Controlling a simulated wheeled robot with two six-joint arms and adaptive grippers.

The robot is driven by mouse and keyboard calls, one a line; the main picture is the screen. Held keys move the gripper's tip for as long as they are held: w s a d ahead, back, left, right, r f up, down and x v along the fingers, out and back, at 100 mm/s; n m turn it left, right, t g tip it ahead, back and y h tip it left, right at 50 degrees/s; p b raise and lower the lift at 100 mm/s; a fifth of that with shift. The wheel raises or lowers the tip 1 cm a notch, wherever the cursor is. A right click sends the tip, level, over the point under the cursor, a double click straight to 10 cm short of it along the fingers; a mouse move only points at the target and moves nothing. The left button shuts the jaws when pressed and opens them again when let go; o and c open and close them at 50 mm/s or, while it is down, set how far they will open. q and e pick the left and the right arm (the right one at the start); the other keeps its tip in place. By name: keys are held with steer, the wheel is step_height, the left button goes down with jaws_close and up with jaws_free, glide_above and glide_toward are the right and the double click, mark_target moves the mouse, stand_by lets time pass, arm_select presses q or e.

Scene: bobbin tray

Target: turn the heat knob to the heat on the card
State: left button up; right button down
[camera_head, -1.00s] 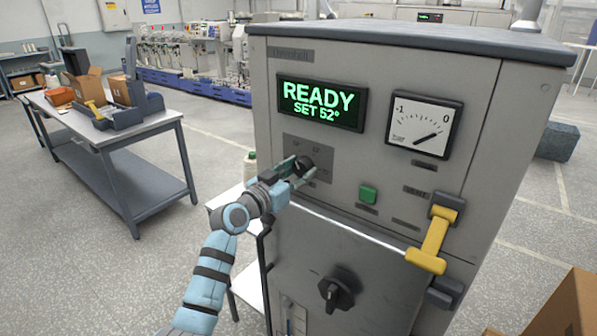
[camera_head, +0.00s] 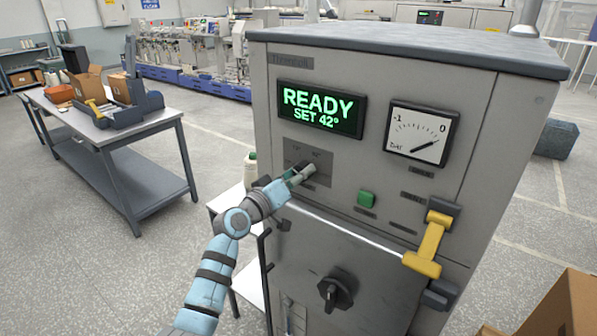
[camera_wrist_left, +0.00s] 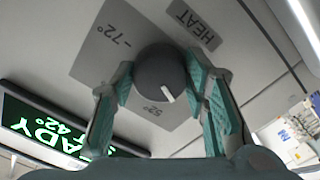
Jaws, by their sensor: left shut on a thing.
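The round dark heat knob (camera_wrist_left: 157,70) sits on a grey plate beside a HEAT label (camera_wrist_left: 194,25) in the left wrist view. Its white pointer mark (camera_wrist_left: 167,93) lies near the 52° print, and a 72° print shows on the other side. My left gripper (camera_wrist_left: 160,85) is shut on the knob, one finger on each side. In the head view the gripper (camera_head: 298,173) hides most of the knob. The green display (camera_head: 320,108) reads READY, SET 42°. I cannot make out a card in either view. My right gripper is not in view.
The machine's front also carries a dial gauge (camera_head: 421,133), a green button (camera_head: 366,198), a yellow-handled lever (camera_head: 429,246) and a black lower knob (camera_head: 336,291). A side table (camera_head: 121,128) with boxes stands at left. Open floor lies between it and the machine.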

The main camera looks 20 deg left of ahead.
arm_select(q)
steer(key=shift+f+n+p, duration=0.1)
steer(key=shift+n+p, duration=0.65)
steer(key=shift+n, duration=1.25)
steer(key=o, duration=1.1)
steer(key=shift+d, duration=0.15)
steer(key=shift+o, duration=0.2)
steer(key=v, duration=1.2)
steer(key=shift+w, duration=0.1)
